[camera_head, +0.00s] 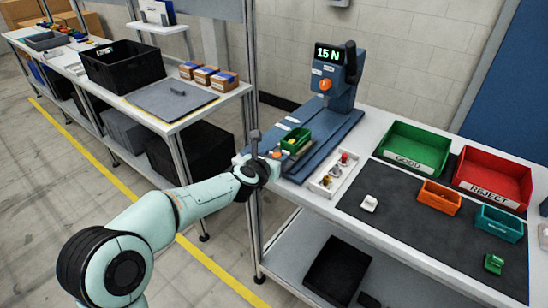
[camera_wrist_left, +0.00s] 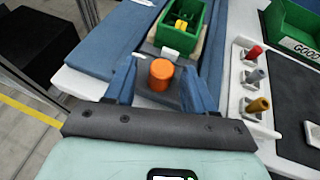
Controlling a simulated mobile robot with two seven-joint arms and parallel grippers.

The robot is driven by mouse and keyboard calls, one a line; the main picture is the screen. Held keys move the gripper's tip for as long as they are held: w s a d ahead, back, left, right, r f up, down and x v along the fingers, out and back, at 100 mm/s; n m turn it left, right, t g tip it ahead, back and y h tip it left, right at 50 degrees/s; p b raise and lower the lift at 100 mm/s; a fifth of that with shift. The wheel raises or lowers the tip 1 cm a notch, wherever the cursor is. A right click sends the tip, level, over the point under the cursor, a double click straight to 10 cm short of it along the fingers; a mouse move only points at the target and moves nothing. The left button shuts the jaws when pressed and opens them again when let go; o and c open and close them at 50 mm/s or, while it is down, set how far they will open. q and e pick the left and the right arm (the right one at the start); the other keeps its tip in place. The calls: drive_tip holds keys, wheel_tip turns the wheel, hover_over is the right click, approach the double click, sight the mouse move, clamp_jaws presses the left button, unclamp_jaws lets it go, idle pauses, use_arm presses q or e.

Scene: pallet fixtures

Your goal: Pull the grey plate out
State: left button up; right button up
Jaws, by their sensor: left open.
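The grey plate (camera_wrist_left: 176,96) lies on the blue base of the press-like stand, at the near end of the bench. An orange knob (camera_wrist_left: 161,74) stands upright on its near end; it also shows in the head view (camera_head: 277,155). A green box (camera_wrist_left: 182,22) with a yellow piece inside sits beyond the knob. My left gripper (camera_wrist_left: 158,88) is open, with one finger on each side of the knob; I cannot tell whether they touch it. In the head view my left gripper (camera_head: 270,163) partly hides the plate. My right gripper is not in view.
A blue stand with a "15 N" display (camera_head: 328,53) rises behind. A white holder with coloured pegs (camera_head: 333,177) is close on the right. Green (camera_head: 416,147) and red (camera_head: 494,177) bins stand farther right. The floor left of the bench is clear.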

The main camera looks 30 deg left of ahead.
use_arm(q)
drive_tip(key=shift+w, duration=0.1)
drive_tip(key=shift+s+d+r, duration=0.1)
drive_tip(key=shift+s+r, duration=0.15)
drive_tip(key=shift+s, duration=0.2)
drive_tip(key=v, duration=1.2)
drive_tip(key=shift+s+b, duration=0.25)
drive_tip(key=shift+b, duration=0.15)
